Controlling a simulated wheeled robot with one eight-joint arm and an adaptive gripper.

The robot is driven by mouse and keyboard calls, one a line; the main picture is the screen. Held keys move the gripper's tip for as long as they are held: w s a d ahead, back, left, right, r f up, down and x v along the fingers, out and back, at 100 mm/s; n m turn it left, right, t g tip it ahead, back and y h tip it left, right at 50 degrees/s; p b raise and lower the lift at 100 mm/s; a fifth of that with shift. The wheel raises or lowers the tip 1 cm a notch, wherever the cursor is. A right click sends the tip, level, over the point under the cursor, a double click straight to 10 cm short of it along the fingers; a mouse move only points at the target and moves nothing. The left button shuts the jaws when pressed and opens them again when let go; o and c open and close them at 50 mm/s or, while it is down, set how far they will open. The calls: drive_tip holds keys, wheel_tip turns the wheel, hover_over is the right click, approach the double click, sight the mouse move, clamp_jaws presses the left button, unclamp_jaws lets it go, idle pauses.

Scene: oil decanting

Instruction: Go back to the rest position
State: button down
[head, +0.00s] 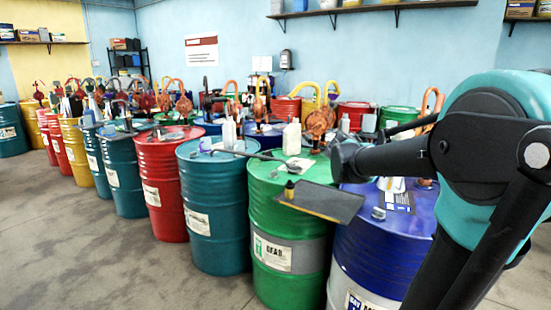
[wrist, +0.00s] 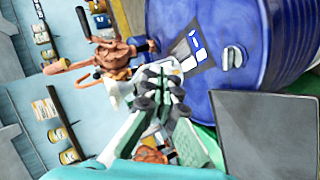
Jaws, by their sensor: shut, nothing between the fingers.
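In the wrist view my gripper (wrist: 165,85) has its fingers together with nothing held between them. It appears above the blue drum (wrist: 225,45), beside the drum's top, though I cannot tell the exact gap. The wrist picture is turned sideways. In the head view my arm reaches in from the right over the blue drum (head: 385,238), and I cannot make out the fingers there.
A green drum (head: 283,245) stands left of the blue one, with a dark tray (head: 325,201) on top, also in the wrist view (wrist: 268,132). Orange hand pumps (wrist: 120,52) stand close by. Rows of drums fill the back; the floor (head: 90,250) at left is clear.

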drive_tip(key=s+a+f+m+y, duration=0.1)
drive_tip(key=s+a+f+y, duration=0.2)
drive_tip(key=s+a+f, duration=0.2)
drive_tip(key=s+a+f+g+y, duration=0.1)
drive_tip(key=s+a+f+y, duration=0.3)
drive_tip(key=s+f, duration=0.6)
drive_tip(key=s+a+f+m+g+y, duration=0.1)
drive_tip(key=s+a+f+y, duration=0.2)
drive_tip(key=s+a+f, duration=0.4)
wheel_tip(320, 180, down, 6)
drive_tip(key=shift+s+a+r+m+y, duration=0.2)
drive_tip(key=shift+a+m+y, duration=0.1)
drive_tip(key=shift+a, duration=0.15)
